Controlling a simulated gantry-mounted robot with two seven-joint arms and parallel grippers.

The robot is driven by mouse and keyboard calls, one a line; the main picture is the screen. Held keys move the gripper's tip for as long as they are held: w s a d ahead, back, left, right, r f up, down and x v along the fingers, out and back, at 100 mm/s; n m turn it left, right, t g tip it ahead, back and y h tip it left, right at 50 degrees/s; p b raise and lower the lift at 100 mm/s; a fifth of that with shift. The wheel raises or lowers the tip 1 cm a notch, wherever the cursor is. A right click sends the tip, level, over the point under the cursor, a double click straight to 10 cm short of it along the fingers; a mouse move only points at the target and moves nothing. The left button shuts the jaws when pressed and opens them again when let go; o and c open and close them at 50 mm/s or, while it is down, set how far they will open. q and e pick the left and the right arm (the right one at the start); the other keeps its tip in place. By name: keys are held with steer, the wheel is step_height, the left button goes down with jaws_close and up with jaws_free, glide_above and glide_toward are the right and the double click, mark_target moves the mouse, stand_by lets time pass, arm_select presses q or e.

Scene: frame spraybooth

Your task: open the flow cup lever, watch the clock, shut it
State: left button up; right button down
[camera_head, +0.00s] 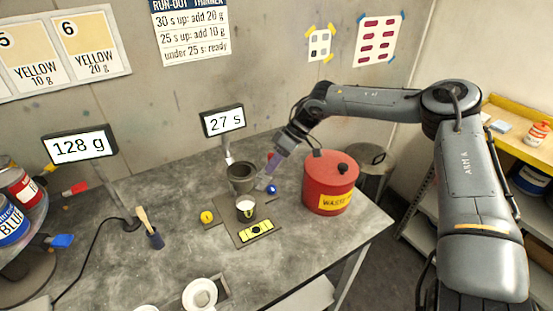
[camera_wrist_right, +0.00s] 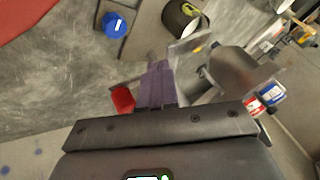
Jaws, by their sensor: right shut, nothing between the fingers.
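The grey flow cup (camera_head: 241,176) stands on its stand near the middle of the table. A small cup (camera_head: 245,209) with pale contents sits below it. The clock display (camera_head: 223,121) behind reads 27 s. My right gripper (camera_head: 271,166) is shut and empty, just right of the flow cup. In the wrist view its purple fingers (camera_wrist_right: 156,85) are together, with a red piece (camera_wrist_right: 122,99) close beside them; I cannot tell whether they touch. I cannot make out the lever's position. My left gripper is not in view.
A red waste can (camera_head: 330,184) stands right of the gripper. A blue knob (camera_head: 271,190) and a yellow knob (camera_head: 207,217) flank the stand. A scale display (camera_head: 79,147) reads 128 g.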

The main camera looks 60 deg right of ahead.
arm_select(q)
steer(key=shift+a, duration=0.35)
arm_select(e)
steer(key=shift+s+a+m, duration=0.1)
steer(key=shift+a+m, duration=0.15)
steer(key=shift+m, duration=0.15)
